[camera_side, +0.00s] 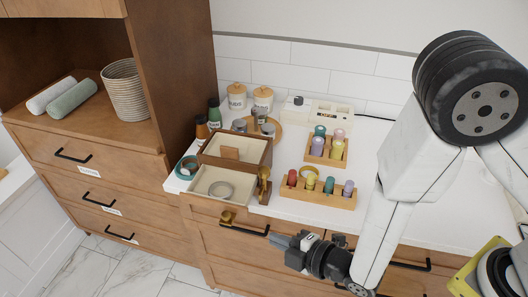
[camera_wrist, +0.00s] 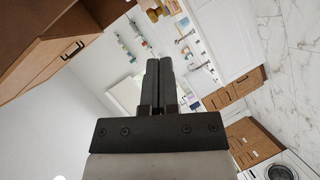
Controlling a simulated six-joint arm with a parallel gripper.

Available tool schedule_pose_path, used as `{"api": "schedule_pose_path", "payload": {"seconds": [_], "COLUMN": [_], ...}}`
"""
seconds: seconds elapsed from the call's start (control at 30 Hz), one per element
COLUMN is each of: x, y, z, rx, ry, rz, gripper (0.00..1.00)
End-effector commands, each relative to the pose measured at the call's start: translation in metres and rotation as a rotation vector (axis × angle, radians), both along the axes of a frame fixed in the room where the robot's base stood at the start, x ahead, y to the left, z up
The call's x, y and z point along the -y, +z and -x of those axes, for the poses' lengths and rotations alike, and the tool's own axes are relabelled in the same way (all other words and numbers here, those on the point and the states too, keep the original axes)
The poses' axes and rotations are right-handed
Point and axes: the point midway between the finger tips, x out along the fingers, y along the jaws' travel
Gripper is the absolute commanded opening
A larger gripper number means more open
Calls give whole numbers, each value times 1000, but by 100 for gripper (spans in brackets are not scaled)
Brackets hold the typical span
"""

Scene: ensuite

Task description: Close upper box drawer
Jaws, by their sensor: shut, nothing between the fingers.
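A small wooden box (camera_side: 262,147) stands on the white counter, with a tan card in its cream-lined top. A cream drawer (camera_side: 205,179) sticks out from its front toward the counter's front edge, with a ring-shaped item (camera_side: 221,190) inside. A brass-coloured fitting (camera_side: 264,181) shows at the drawer's right. My gripper (camera_side: 277,240) is shut and empty, in front of the counter's cabinet, below and right of the drawer in the picture and apart from it. Its closed fingers also show in the wrist view (camera_wrist: 158,66), where I cannot make out the box.
Racks of coloured bottles (camera_side: 318,194) stand right of the box. Jars (camera_side: 263,97) and a round wooden tray (camera_side: 277,127) are behind it. A tall wooden cabinet (camera_side: 175,75) rises at the left. A cabinet drawer handle (camera_side: 244,228) is below the counter.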

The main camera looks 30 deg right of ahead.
Motion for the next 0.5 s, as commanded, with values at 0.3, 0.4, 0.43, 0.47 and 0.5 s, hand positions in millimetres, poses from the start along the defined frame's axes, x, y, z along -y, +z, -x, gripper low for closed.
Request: {"api": "schedule_pose_path", "payload": {"seconds": [0.3, 0.4, 0.43, 0.47, 0.5], "x": [-22, -23, -23, -23, -23], "y": [-3, -2, -2, -2, -2], "z": [31, 33, 33, 33, 33], "rx": [232, 253, 254, 256, 256], "ry": [112, 119, 120, 120, 120], "rz": [121, 128, 128, 129, 129], "gripper": [0, 0, 0, 0, 0]}}
